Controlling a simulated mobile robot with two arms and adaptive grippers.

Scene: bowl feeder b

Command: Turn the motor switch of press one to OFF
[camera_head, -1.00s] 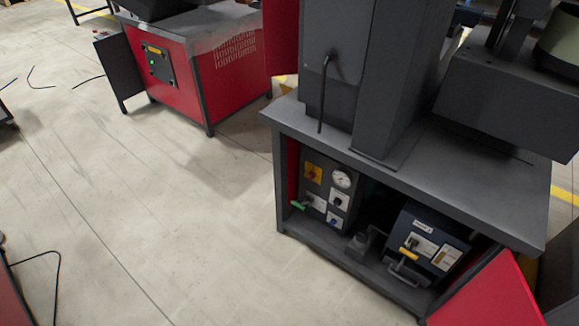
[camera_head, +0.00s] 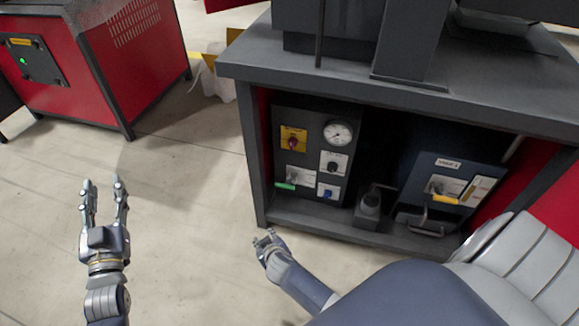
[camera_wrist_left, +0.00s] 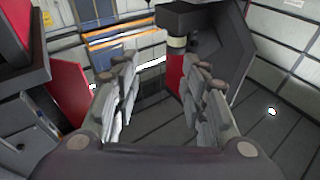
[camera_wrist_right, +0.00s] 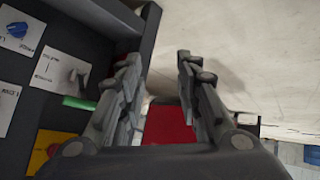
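The press cabinet's control panel (camera_head: 310,150) stands inside the open front. It carries a yellow plate with a red knob (camera_head: 292,140), white plates with a black knob (camera_head: 333,163) and a blue knob (camera_head: 328,191), and a green-ended lever (camera_head: 286,186). Their labels are too small to read, so I cannot tell which is the motor switch. My right gripper (camera_head: 267,238) is in front of and below the panel, apart from it. In the right wrist view its fingers are spread and empty. My left gripper (camera_head: 105,184) is open and empty over the floor, left of the cabinet.
A round gauge (camera_head: 338,133) sits beside the yellow plate. A second unit with a yellow-ended lever (camera_head: 445,199) stands to the right inside the cabinet. The tabletop (camera_head: 480,95) overhangs the panel. A red machine (camera_head: 90,70) stands at left. Floor between is clear.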

